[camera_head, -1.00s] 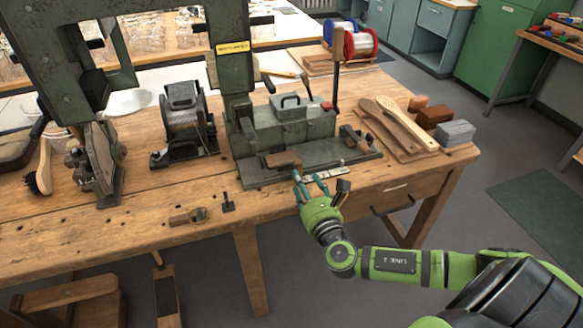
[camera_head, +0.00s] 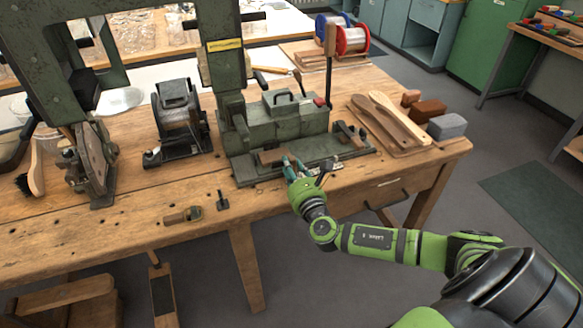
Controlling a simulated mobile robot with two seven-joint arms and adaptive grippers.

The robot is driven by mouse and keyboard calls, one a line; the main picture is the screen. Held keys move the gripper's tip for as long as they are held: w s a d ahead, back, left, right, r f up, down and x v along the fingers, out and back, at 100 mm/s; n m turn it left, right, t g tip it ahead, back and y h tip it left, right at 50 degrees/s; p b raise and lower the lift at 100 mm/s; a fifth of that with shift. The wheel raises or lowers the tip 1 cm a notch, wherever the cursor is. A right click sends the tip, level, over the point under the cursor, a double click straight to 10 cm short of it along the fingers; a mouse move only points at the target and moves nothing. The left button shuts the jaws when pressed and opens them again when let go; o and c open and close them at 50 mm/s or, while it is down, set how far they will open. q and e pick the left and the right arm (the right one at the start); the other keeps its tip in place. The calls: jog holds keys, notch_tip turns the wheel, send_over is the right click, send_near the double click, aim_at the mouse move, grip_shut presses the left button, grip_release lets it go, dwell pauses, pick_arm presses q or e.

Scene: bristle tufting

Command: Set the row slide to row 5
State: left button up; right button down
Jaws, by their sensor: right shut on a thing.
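The green tufting machine (camera_head: 288,128) stands on the workbench, with a flat slide bed (camera_head: 246,171) along its front. A small brown wooden block (camera_head: 271,157) sits on that bed. My right gripper (camera_head: 290,167) is at the front of the bed, beside the right end of the wooden block. Its fingers are shut on a small part there, which the fingers and hand mostly hide. My left gripper is not in view.
Brush handles (camera_head: 385,120) lie on a board to the right, beside brown and grey blocks (camera_head: 447,127). An upright lever (camera_head: 330,75) rises behind the bed. A black wire-spool unit (camera_head: 180,120) stands left. The bench's front left (camera_head: 110,228) is largely clear.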

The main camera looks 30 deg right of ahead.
jog(key=w+a, duration=0.1)
jog(key=a, duration=0.3)
jog(key=w+a, duration=0.1)
jog(key=a, duration=0.3)
jog(key=w+a+p, duration=0.1)
jog(key=a, duration=0.3)
jog(key=shift+r, duration=0.1)
jog(key=c, duration=0.9)
grip_release()
jog(key=shift+a, duration=0.15)
jog(key=shift+s, duration=0.1)
jog(key=shift+s, duration=0.35)
jog(key=v, duration=1.1)
